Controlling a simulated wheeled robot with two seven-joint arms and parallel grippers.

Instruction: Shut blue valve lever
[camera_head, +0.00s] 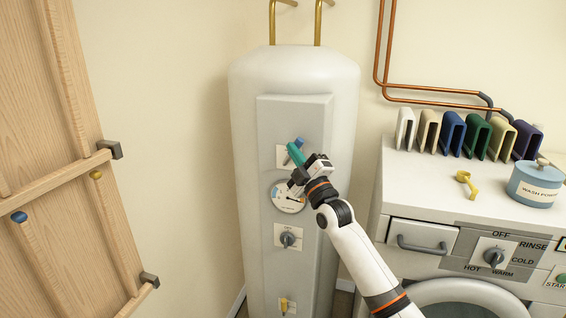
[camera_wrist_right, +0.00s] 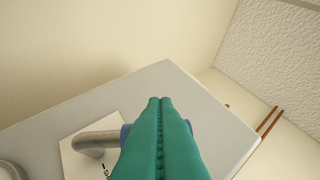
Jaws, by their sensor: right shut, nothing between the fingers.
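The blue valve lever (camera_head: 299,142) is on the upper part of the tank's grey front panel, over a small white label plate (camera_head: 282,157). It is partly hidden by my right gripper (camera_head: 294,153), whose green fingers are shut with nothing between them. In the right wrist view the shut fingers (camera_wrist_right: 160,105) cover most of the lever. A bit of its blue part (camera_wrist_right: 125,132) and a grey metal stem (camera_wrist_right: 96,141) show at their left. I cannot tell whether the fingers touch the lever. My left gripper is not in view.
Below on the white tank (camera_head: 245,130) are a round gauge (camera_head: 288,198), a grey knob (camera_head: 288,239) and a yellow valve (camera_head: 284,303). A washing machine (camera_head: 440,206) stands at the right, a wooden door (camera_head: 40,120) at the left.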

